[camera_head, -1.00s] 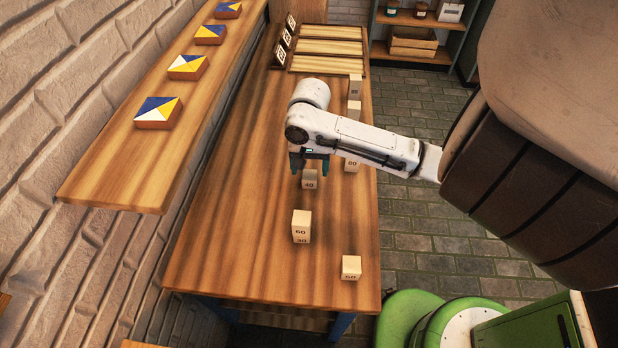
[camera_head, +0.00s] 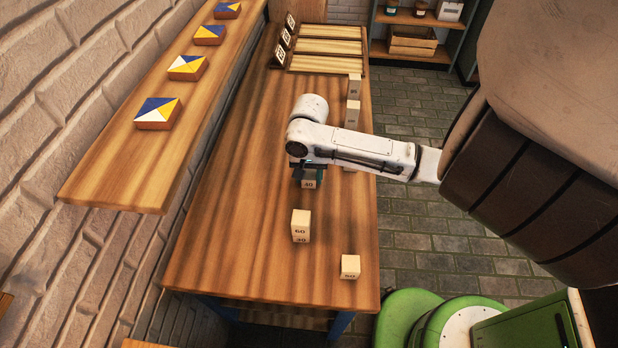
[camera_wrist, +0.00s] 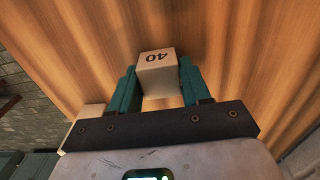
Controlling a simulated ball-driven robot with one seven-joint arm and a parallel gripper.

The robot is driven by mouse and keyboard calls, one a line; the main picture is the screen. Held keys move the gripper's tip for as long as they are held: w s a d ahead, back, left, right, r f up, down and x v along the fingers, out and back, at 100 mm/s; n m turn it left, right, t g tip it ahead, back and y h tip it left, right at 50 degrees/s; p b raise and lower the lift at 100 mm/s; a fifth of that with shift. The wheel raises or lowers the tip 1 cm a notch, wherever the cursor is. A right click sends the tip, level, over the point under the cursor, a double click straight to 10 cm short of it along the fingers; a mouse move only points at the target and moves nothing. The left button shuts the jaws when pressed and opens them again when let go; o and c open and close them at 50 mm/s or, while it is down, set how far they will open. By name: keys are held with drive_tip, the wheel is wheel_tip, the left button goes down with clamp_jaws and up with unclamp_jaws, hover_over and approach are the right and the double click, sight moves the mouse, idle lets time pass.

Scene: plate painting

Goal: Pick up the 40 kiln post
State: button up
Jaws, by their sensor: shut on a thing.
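The 40 kiln post is a small pale block with a dark "40" on it. In the head view the post (camera_head: 309,184) is on the wooden table, its upper part hidden by my gripper (camera_head: 309,172). In the wrist view the post (camera_wrist: 156,72) sits between the two teal fingers of my gripper (camera_wrist: 158,85), which are shut on its sides. The number reads upside down there. I cannot tell whether the post still touches the table.
A block marked 60 stacked on one marked 30 (camera_head: 301,227) stands in front of my gripper. Another pale block (camera_head: 350,267) is near the table's (camera_head: 240,250) front right. Pale blocks (camera_head: 353,87) stand along the right edge. A slatted rack (camera_head: 325,47) is at the back.

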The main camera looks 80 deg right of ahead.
sight(309, 175)
drive_tip(key=shift+c, duration=1.3)
drive_tip(key=shift+r, duration=0.4)
wheel_tip(309, 175, up, 3)
drive_tip(key=shift+f+b, duration=0.2)
drive_tip(key=shift+b, duration=0.15)
drive_tip(key=shift+s+a+r+p, duration=0.85)
drive_tip(key=shift+s+a+r, duration=1.45)
drive_tip(key=shift+s+r, duration=0.25)
drive_tip(key=shift+s+a+r+p, duration=0.8)
drive_tip(key=shift+s+a+r, duration=1.5)
drive_tip(key=shift+s, duration=0.3)
